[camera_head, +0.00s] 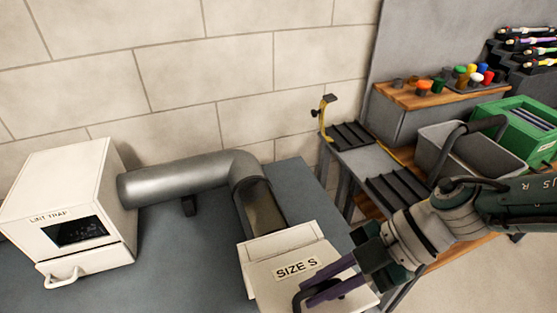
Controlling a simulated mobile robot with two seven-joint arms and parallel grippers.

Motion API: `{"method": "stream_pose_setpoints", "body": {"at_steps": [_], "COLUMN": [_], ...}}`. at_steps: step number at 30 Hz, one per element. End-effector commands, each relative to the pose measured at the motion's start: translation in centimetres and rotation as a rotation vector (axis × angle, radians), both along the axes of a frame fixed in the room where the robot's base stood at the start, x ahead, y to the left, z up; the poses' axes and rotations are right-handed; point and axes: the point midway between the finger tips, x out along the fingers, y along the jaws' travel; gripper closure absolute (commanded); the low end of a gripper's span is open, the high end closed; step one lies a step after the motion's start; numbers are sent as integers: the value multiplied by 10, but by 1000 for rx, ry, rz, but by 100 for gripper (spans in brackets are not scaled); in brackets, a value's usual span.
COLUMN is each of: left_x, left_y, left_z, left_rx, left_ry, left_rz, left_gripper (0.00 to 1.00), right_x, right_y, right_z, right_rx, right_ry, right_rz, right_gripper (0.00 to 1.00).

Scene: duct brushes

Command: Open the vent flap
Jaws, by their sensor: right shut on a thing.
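The white vent box (280,240) stands at the end of the grey duct (180,180) on the bench. Its white flap (268,283) faces the front and carries a "SIZE S" label. A dark handle (297,297) sits low on the flap, near the bottom edge of the picture. My right gripper (313,293) reaches in from the right, its purple fingers shut on the handle. The fingers partly hide the handle and the flap's lower right part. My left gripper is out of view.
A white lint trap box (105,200) with a small dark window and a front handle stands at left. At right are a grey bin (455,155), a green crate (518,130) and a shelf with several coloured caps. The bench (185,265) between lint trap and vent is clear.

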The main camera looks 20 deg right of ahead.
Motion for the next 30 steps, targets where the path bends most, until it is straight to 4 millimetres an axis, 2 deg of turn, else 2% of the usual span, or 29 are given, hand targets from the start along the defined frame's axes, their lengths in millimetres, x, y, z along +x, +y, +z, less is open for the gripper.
{"method": "stream_pose_setpoints", "body": {"at_steps": [5, 6, 13, 23, 30], "left_x": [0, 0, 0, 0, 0], "left_y": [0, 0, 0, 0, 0], "left_z": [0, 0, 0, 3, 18], "left_rx": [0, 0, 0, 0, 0], "left_ry": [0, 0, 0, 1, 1], "left_rz": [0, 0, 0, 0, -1], "left_gripper": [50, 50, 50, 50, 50], "right_x": [2, 2, 1, -1, -6], "right_y": [0, 0, 0, -5, -38], "right_z": [0, 0, 0, 5, 38], "right_rx": [-1, -1, -1, -1, -3], "right_ry": [-6, -6, -3, -1, -2], "right_rz": [-3, -3, -2, -1, -3], "right_gripper": [100, 81, 55, 55, 55]}}
